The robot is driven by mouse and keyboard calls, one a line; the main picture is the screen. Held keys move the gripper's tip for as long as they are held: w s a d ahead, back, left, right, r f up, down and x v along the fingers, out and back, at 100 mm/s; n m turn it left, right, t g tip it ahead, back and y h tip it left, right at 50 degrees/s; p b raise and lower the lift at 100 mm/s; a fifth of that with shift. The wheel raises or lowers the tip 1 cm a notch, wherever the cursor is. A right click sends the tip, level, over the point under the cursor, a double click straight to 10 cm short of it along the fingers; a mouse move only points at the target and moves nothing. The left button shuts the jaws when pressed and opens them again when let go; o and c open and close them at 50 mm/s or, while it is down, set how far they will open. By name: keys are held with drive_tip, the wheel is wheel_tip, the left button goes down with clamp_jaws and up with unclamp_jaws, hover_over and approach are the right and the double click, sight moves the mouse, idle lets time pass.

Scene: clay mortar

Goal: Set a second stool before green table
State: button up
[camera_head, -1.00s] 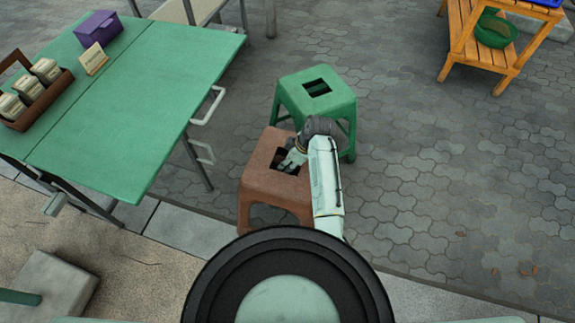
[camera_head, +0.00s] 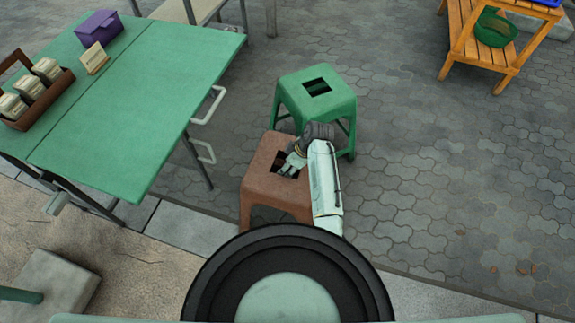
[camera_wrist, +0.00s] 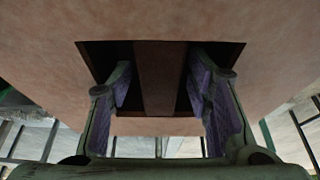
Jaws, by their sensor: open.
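A brown stool (camera_head: 262,173) with a rectangular hole in its seat stands upright to the right of the green table (camera_head: 160,90). A green stool (camera_head: 331,104) stands just behind it. My gripper (camera_head: 286,170) is at the brown stool's seat hole, and my forearm covers the seat's right side. In the wrist view the open fingers (camera_wrist: 160,88) are at the hole in the brown seat (camera_wrist: 160,25), one on each side of a brown strip. I cannot tell how deep the fingertips reach or whether they touch the stool.
The table carries a purple box (camera_head: 98,27), a small sign (camera_head: 95,58) and a brown caddy (camera_head: 38,103). A wooden rack (camera_head: 470,45) with a green basket (camera_head: 494,30) stands at the back right.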

drive_tip(key=b+v, duration=0.2)
drive_tip(key=v, duration=1)
drive_tip(key=shift+r, duration=0.15)
